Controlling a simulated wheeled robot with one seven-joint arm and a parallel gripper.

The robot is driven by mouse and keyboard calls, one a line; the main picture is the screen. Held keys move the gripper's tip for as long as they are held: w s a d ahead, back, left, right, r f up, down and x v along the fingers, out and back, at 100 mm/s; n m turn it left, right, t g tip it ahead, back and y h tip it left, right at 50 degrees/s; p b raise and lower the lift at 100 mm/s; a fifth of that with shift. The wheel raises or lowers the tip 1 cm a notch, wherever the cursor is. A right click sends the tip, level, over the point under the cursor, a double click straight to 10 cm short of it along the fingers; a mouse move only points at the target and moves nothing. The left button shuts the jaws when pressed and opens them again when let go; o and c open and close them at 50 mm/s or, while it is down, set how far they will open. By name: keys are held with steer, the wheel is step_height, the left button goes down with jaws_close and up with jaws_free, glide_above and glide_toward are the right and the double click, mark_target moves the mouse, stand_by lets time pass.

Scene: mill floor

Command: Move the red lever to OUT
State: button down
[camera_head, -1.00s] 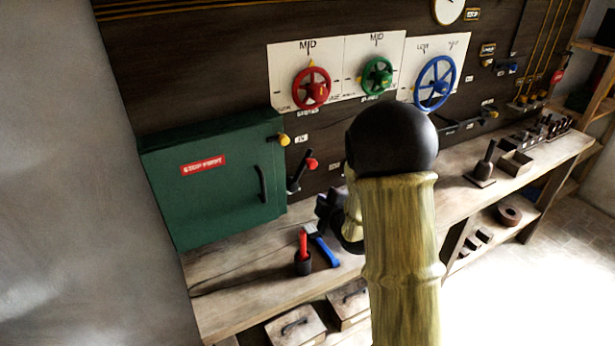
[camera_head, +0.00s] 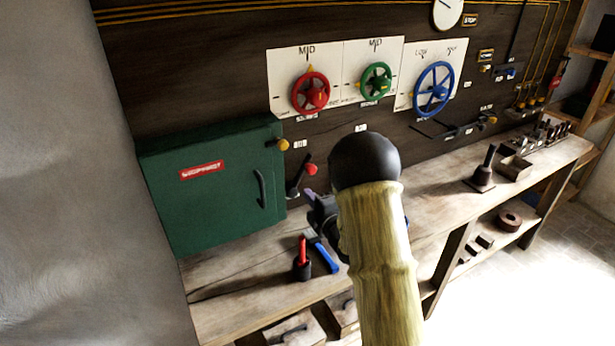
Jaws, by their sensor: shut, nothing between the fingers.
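The red lever, a dark arm with a red knob (camera_head: 310,169), is on the dark wall panel just right of the green cabinet. It leans up and to the right from its pivot. A small white plate (camera_head: 300,143) sits above it; its lettering is too small to read surely. My gripper (camera_head: 311,198) is dark, shut and empty, just below and right of the lever. It looks close to the lever, but I cannot tell whether they touch. My own forearm hides part of the gripper and the panel to its right.
The green cabinet (camera_head: 212,190) with a red label juts out left of the lever. A red-handled tool in a dark cup (camera_head: 302,269) and a blue-handled brush (camera_head: 326,258) are on the bench (camera_head: 235,287) below. Red (camera_head: 311,93), green and blue handwheels are above.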

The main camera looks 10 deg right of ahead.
steer(key=w+p, duration=0.4)
steer(key=w, duration=0.6)
steer(key=shift+d+f, duration=0.15)
steer(key=shift+d, duration=0.3)
steer(key=shift+s, duration=0.1)
steer(key=shift+d+m+b, duration=0.25)
steer(key=shift+m+b, duration=0.05)
steer(key=shift+b, duration=0.05)
